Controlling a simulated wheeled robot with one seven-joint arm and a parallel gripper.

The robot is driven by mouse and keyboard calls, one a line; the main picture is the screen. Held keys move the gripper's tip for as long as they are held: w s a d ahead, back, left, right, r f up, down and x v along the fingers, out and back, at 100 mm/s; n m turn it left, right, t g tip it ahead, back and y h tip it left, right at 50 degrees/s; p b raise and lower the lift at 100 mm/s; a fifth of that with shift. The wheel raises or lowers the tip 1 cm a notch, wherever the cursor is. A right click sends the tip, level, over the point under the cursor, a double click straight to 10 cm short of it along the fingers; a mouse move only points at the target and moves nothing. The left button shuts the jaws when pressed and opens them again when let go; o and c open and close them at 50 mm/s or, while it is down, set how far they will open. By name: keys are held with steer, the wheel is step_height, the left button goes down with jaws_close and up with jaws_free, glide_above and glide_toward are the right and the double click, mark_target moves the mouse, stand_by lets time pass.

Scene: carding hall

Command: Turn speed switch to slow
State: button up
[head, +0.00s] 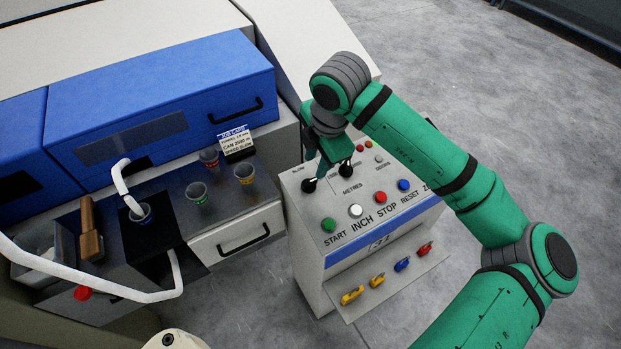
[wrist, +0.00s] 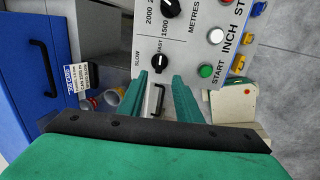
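The speed switch (head: 309,185) is a small black knob at the left of the white control panel (head: 374,197). My gripper (head: 325,172) is over the panel, close to the switch. In the wrist view my gripper (wrist: 159,80) has its two green fingers apart, with the knob just beyond and between their tips. Nothing is held, and I cannot tell whether a finger touches the knob.
A second black knob (head: 346,172), marked METRES, is close to the switch. START (head: 329,225), INCH (head: 355,210), STOP (head: 380,197) and RESET (head: 404,185) buttons line the panel front. A job card (head: 236,142) reading speed slow stands left, near several cups.

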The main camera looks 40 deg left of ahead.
mark_target(310, 182)
steer(key=x, duration=1)
steer(key=shift+s+a+f, duration=0.1)
steer(key=shift+a+f, duration=0.05)
steer(key=shift+c, duration=0.7)
jaws_close()
